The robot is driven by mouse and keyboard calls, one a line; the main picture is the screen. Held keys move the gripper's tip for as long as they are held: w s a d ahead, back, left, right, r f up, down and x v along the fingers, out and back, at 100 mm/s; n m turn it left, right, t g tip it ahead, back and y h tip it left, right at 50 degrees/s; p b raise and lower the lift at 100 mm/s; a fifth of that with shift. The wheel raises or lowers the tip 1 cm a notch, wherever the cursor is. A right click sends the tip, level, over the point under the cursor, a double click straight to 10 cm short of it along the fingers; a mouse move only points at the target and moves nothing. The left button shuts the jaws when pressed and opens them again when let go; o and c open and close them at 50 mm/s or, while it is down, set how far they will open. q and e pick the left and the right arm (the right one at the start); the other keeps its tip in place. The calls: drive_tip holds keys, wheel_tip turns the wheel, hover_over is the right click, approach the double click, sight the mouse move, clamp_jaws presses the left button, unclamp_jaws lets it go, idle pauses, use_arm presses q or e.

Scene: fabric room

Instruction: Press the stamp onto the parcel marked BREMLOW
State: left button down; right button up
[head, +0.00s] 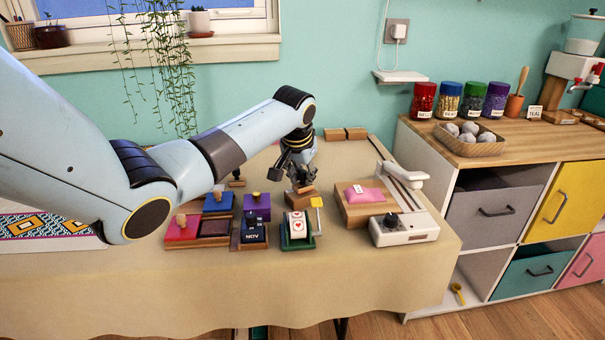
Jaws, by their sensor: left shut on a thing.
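My left gripper (301,180) reaches down over the middle of the table and is shut on a small wooden block (300,198), which looks like the stamp. Its underside and whether it touches anything cannot be told. A pink parcel (371,195) with a small white tag lies on a wooden board (352,214) to the right of the gripper. The tag is too small to read, so I cannot tell whether it says BREMLOW. My right gripper is not in view.
Left of the gripper stand a red pad (181,230), a blue pad (217,203), a purple box (257,204) and a NOV date block (253,231). A white device (404,229) borders the board. The table front (350,275) is clear.

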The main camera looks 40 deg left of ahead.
use_arm(q)
drive_tip(key=shift+f, duration=0.4)
drive_tip(key=shift+f, duration=0.2)
idle(0.5)
idle(0.6)
drive_tip(key=shift+s+f, duration=0.1)
idle(0.7)
wheel_tip(320, 180, up, 4)
drive_tip(key=p, duration=0.4)
drive_tip(key=shift+f, duration=0.2)
wheel_tip(320, 180, up, 4)
drive_tip(key=p, duration=0.4)
drive_tip(key=shift+f, duration=0.25)
